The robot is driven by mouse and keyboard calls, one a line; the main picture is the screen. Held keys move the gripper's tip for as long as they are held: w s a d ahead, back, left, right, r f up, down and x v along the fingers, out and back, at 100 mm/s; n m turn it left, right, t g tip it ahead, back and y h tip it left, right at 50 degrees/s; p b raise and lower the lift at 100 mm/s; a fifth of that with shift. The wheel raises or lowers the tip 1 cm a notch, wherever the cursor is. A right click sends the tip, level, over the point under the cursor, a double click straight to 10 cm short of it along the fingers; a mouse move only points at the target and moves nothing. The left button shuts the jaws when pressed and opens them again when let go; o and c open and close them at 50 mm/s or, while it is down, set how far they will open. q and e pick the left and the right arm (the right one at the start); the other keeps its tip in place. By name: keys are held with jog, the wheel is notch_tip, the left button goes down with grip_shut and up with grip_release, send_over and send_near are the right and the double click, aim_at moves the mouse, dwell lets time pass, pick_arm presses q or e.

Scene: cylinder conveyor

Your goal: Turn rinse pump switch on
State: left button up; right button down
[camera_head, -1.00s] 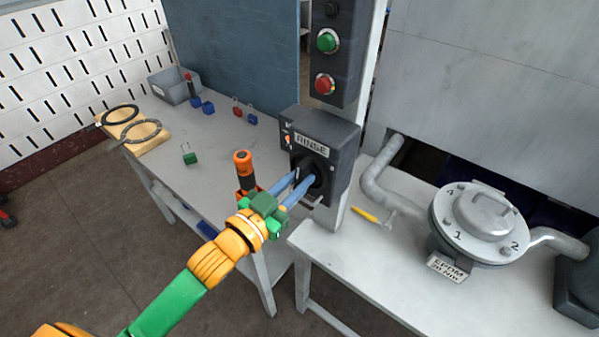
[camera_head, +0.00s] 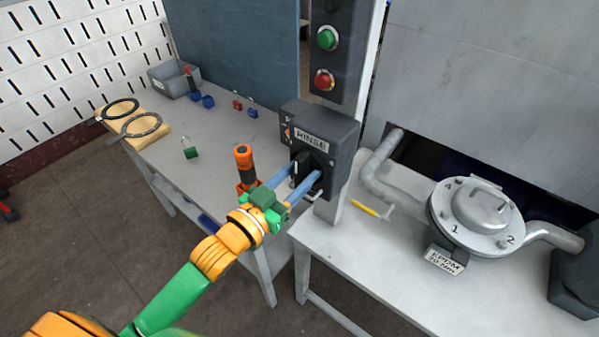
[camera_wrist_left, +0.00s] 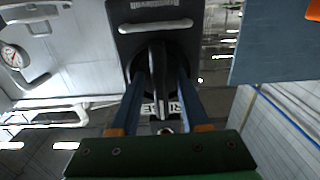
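The rinse pump switch is a dark box labelled RINSE (camera_head: 311,141) on a grey post, with a black rotary knob (camera_head: 311,163) on its front. My left gripper (camera_head: 306,170) is at the box front, its two blue fingers on either side of the knob. In the left wrist view the black knob (camera_wrist_left: 158,75) stands between the fingers (camera_wrist_left: 160,95), lined up with them. Narrow gaps seem to show on both sides of it, so the gripper looks open. The fingers partly hide the knob's base. My right gripper is not in view.
Above the box are a green button (camera_head: 327,39) and a red button (camera_head: 324,79). An orange-topped tool (camera_head: 244,157) stands close to my left gripper. A flanged metal vessel (camera_head: 478,212) and a yellow-handled tool (camera_head: 366,208) are on the right bench.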

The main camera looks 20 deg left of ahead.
aim_at(296, 179)
pick_arm(q)
jog(key=b+v, duration=0.1)
jog(key=v, duration=0.3)
jog(key=shift+s+f+b, duration=0.1)
jog(key=shift+f+b, duration=0.15)
jog(key=shift+b, duration=0.15)
jog(key=v, duration=0.3)
jog(key=shift+r, duration=0.3)
